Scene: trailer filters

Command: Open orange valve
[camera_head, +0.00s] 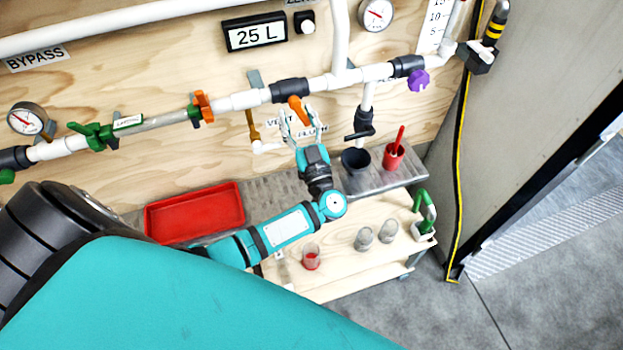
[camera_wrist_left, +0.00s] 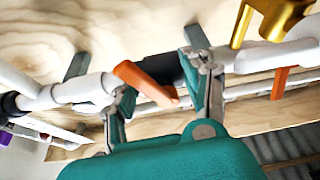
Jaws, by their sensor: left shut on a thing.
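The orange valve handle (camera_head: 298,109) sits on a black valve body in the white pipe run on the plywood wall. In the head view it slants down to the right. My left gripper (camera_head: 302,123) reaches up to it and is shut on the handle, one finger on each side. In the left wrist view the orange handle (camera_wrist_left: 147,84) lies slanted between the two teal fingers of the left gripper (camera_wrist_left: 160,88). The valve body is partly hidden behind the handle. My right gripper is not in view.
Another orange handle (camera_head: 204,106) is farther left on the pipe. A purple knob (camera_head: 418,80) is to the right. A yellow-brown valve (camera_head: 253,127) hangs below the pipe. A red tray (camera_head: 195,212), dark cup (camera_head: 355,160) and red cup (camera_head: 393,157) stand below.

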